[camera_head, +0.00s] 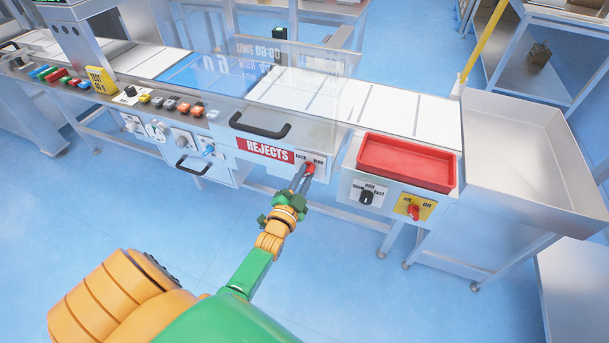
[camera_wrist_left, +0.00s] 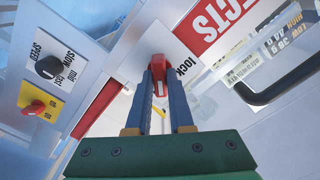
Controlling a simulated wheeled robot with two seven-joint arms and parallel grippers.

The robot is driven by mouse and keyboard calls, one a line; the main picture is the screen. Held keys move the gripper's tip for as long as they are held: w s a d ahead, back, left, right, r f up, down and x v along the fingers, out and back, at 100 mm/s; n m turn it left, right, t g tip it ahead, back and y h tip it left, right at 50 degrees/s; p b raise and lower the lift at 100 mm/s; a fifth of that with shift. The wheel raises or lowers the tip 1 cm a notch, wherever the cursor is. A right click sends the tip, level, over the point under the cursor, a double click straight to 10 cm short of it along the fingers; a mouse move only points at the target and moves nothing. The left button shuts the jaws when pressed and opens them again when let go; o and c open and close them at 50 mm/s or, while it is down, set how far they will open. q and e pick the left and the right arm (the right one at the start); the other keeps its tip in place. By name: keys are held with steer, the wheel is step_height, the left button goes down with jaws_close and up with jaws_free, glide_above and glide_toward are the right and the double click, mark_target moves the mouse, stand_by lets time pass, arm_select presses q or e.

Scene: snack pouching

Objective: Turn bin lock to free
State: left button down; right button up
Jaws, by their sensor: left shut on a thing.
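The bin lock is a red knob (camera_head: 310,168) on a pale plate at the right end of the rejects bin front (camera_head: 264,151). My left gripper (camera_head: 304,176) reaches it from the front, its two blue-grey fingers shut on the knob. In the left wrist view the red knob (camera_wrist_left: 158,67) sits between the fingertips of the gripper (camera_wrist_left: 158,80), with the word "lock" (camera_wrist_left: 187,68) beside it. The fingers partly cover the knob, and I cannot read its exact setting. My right gripper is not in view.
A black handle (camera_head: 260,128) is just above the rejects label. A red tray (camera_head: 405,162) stands to the right, above a black speed knob (camera_head: 366,197) and a red switch on a yellow plate (camera_head: 414,208). A clear guard covers the conveyor. Open floor lies in front.

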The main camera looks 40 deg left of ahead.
arm_select(q)
steer(key=shift+f+m, duration=0.15)
steer(key=shift+m, duration=0.15)
steer(key=c, duration=0.8)
jaws_free()
steer(key=v, duration=0.7)
steer(key=shift+p, duration=0.4)
